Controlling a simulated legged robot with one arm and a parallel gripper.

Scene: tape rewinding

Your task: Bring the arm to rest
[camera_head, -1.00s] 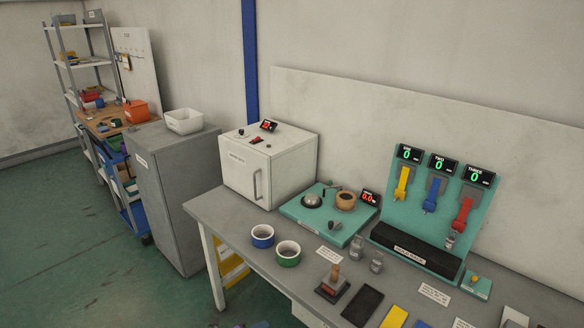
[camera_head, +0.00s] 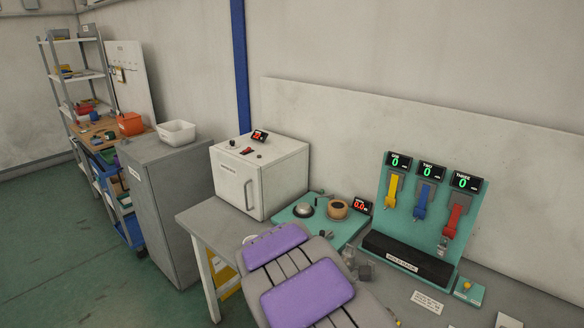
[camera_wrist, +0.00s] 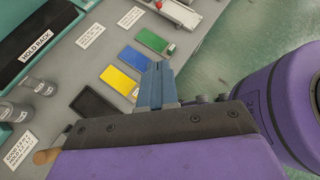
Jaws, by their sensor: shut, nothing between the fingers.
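My purple-and-grey arm rises into the lower middle of the head view and covers part of the grey workbench (camera_head: 196,218). In the wrist view my gripper (camera_wrist: 158,82) shows its blue-grey fingers pressed together with nothing between them. It hangs over the bench, near a blue pad (camera_wrist: 131,58), a yellow pad (camera_wrist: 119,81) and a green pad (camera_wrist: 153,40). The gripper's fingertips are not clear in the head view.
A white oven-like box (camera_head: 260,175) and a teal board (camera_head: 340,228) stand on the bench. A teal rack (camera_head: 410,205) holds yellow, blue and red straps. A grey cabinet (camera_head: 165,205) stands left. Green floor (camera_head: 80,260) is open at the left.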

